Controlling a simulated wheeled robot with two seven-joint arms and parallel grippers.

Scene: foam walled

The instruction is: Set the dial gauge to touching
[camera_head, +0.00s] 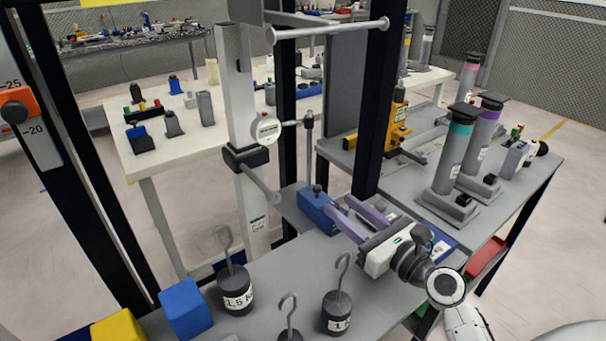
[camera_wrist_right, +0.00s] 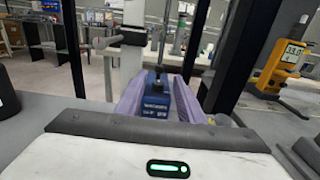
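The dial gauge (camera_head: 266,128), with a round white face, sits on a grey arm from an upright post (camera_head: 309,145). The post stands on a blue base block (camera_head: 316,208) on the grey bench. The gauge is beside a pale grey column (camera_head: 237,85) with a black clamp; I cannot tell whether its tip touches. My right gripper (camera_head: 343,207) is open, its purple fingers apart and pointing at the blue base. In the right wrist view, the blue base (camera_wrist_right: 157,97) shows between the fingertips. My left gripper is not in view.
Hooked black weights (camera_head: 236,289) stand on the front of the bench, near a blue block (camera_head: 185,308) and a yellow block (camera_head: 118,329). A dark frame post (camera_head: 379,100) rises behind the gripper. Tall grey cylinders (camera_head: 450,155) and a yellow jack-like device (camera_head: 397,123) stand to the right.

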